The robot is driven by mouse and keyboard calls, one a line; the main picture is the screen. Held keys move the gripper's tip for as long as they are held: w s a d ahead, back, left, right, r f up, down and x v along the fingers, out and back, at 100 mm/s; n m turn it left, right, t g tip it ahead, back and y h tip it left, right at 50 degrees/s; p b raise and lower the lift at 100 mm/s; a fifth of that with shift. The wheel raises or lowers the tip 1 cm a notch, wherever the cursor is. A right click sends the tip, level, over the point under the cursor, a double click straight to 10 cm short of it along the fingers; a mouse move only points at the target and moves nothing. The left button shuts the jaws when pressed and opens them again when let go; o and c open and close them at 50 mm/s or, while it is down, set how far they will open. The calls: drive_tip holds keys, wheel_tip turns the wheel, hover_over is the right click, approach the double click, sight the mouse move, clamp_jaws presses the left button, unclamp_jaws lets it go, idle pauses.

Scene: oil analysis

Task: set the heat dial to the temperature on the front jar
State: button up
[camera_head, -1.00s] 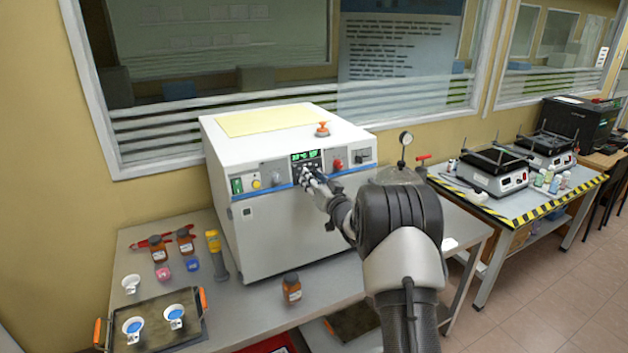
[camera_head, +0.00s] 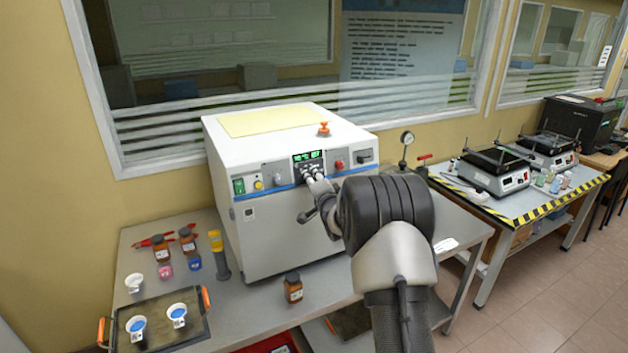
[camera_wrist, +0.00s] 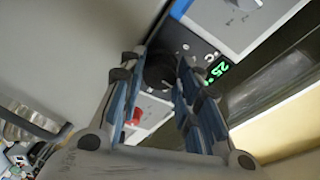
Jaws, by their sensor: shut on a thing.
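The white heating unit (camera_head: 275,195) stands on the bench against the window. Its panel has a green lit display (camera_head: 307,155), too small to read surely. The display also shows at an angle in the wrist view (camera_wrist: 217,70). The dark round heat dial (camera_wrist: 160,70) lies between the fingers of my gripper (camera_wrist: 162,82); the gripper is shut on it. In the head view my gripper (camera_head: 311,172) is at the panel just under the display and hides most of the dial. The front jar (camera_head: 293,287), brown with a white label, stands before the unit; its label is unreadable.
A dark tray (camera_head: 154,310) with white cups is at the front left. Brown bottles (camera_head: 161,248) and a yellow-topped tool (camera_head: 218,252) stand left of the unit. A red knob (camera_head: 339,165) is close right of my gripper. A gauge (camera_head: 407,138) stands right.

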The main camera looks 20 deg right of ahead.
drive_tip(key=shift+m, duration=0.7)
drive_tip(key=o, duration=1.1)
drive_tip(key=shift+c, duration=0.2)
drive_tip(key=s+a+r, duration=0.1)
drive_tip(key=s+a, duration=0.1)
drive_tip(key=s, duration=0.9)
drive_tip(key=shift+s+r, duration=0.2)
drive_tip(key=shift+s, duration=0.2)
